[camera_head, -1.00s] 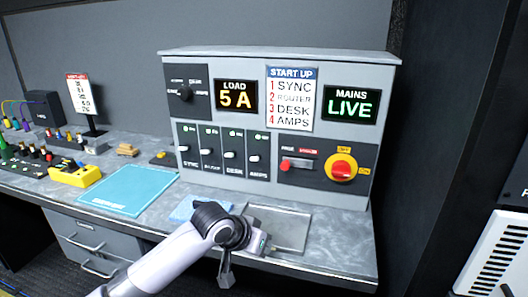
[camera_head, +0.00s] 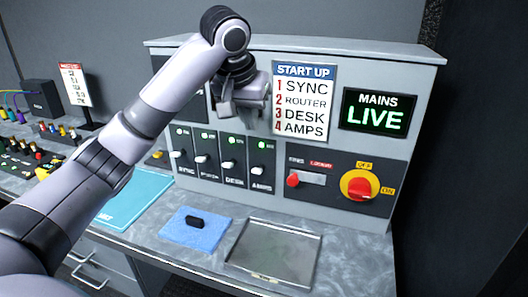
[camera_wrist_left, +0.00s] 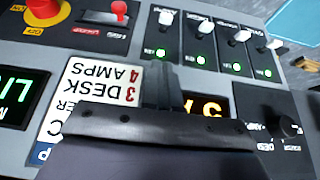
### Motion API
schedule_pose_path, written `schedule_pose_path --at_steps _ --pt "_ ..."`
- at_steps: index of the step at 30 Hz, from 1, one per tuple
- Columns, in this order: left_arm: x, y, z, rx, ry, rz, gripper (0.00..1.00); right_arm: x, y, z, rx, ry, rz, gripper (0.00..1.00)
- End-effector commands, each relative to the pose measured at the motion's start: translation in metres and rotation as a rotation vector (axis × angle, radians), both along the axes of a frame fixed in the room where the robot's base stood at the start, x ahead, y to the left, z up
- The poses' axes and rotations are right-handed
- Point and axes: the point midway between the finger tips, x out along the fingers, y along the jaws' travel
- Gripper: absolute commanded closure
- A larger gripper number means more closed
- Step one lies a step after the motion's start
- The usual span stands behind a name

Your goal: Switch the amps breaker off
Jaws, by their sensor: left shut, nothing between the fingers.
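The amps breaker (camera_head: 257,171) is the rightmost in a row of breakers on the grey panel, with a white lever and a lit green light above it. In the left wrist view, which is upside down, the amps breaker (camera_wrist_left: 166,18) is at the row's left end, its green light lit. My left gripper (camera_head: 238,112) is in front of the panel, above the breaker row and left of the start-up list. It also shows in the left wrist view (camera_wrist_left: 163,85), fingers shut and empty, apart from the amps lever. It hides most of the load display. My right gripper is out of view.
The sync, router and desk breakers (camera_head: 228,168) stand left of amps, lights green. Right of them are a red lever (camera_head: 292,180) and a red-yellow rotary switch (camera_head: 359,186). The mains display (camera_head: 375,111) reads LIVE. A blue cloth (camera_head: 190,236) and metal tray (camera_head: 272,252) lie below.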

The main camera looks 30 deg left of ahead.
Motion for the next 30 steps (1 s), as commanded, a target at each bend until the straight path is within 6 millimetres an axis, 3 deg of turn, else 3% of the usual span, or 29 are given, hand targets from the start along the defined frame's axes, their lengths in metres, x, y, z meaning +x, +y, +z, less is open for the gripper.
schedule_pose_path --at_steps 5,17,23,30 --pt "-0.005 0.005 0.01 0.004 0.007 0.019 1.0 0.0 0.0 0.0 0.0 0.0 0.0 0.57" --pt "-0.003 0.005 0.006 0.003 0.008 0.018 1.0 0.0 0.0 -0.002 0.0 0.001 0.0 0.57" --pt "0.007 0.006 -0.02 -0.001 0.011 0.017 1.0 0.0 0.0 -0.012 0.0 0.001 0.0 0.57" --pt "0.029 0.013 -0.064 0.004 0.012 0.019 1.0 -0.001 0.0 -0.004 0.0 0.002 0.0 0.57"
